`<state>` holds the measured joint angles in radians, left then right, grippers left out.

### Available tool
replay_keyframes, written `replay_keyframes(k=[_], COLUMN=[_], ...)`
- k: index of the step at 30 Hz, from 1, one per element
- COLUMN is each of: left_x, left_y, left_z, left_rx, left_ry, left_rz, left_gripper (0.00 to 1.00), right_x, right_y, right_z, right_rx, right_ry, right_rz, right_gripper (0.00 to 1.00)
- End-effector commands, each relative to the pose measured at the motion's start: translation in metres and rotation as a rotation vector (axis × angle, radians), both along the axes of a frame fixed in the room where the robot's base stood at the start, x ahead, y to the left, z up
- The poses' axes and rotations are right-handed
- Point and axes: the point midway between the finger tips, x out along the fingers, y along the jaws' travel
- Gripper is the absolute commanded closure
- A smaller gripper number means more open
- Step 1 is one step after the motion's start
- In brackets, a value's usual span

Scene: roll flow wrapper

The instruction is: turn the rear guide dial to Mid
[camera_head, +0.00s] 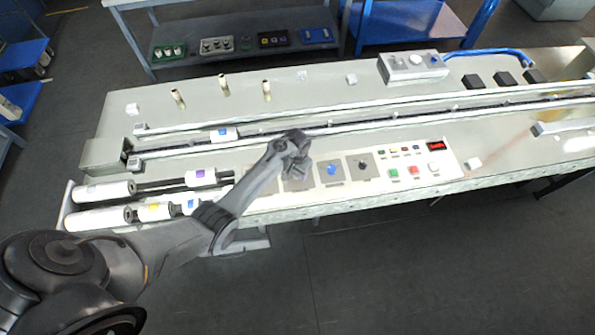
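A pale control panel (382,185) lies along the front of the machine. It carries a row of square dial plates. One has a blue knob (332,170) and the one to its right has a dark knob (363,164). Another plate (299,185) lies under my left gripper (296,168), which hides its knob. My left arm reaches in from the lower left, and the gripper points down over that plate. I cannot tell whether it touches a knob or whether its fingers are apart. The labels are too small to read, so I cannot tell which dial is the rear guide one. My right gripper is not in view.
Green, red and white buttons (414,170) and a red display (436,146) sit right of the dials. White rolls (103,192) lie on shafts at the left end. Long guide rails (370,118) run behind the panel. A grey box (412,67) stands at the back.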

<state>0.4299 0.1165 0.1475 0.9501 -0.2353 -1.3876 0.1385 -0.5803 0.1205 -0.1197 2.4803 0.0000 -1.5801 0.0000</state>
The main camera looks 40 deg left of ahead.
Motion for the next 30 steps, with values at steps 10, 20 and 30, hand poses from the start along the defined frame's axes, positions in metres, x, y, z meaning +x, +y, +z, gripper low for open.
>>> replay_keyframes(k=[10,20,30], left_x=[0.000,0.000,0.000], left_y=[0.000,0.001,0.001], left_z=[0.000,0.002,0.003], left_rx=[0.000,0.001,0.001], left_ry=[0.000,-0.001,0.000], left_rz=[-0.001,-0.082,-0.348], left_gripper=[0.91,0.91,0.91], right_x=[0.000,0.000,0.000], right_y=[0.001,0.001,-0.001], right_z=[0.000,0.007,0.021], right_rx=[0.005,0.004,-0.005], right_ry=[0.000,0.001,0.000], right_rz=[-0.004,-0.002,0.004], right_gripper=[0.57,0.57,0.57])
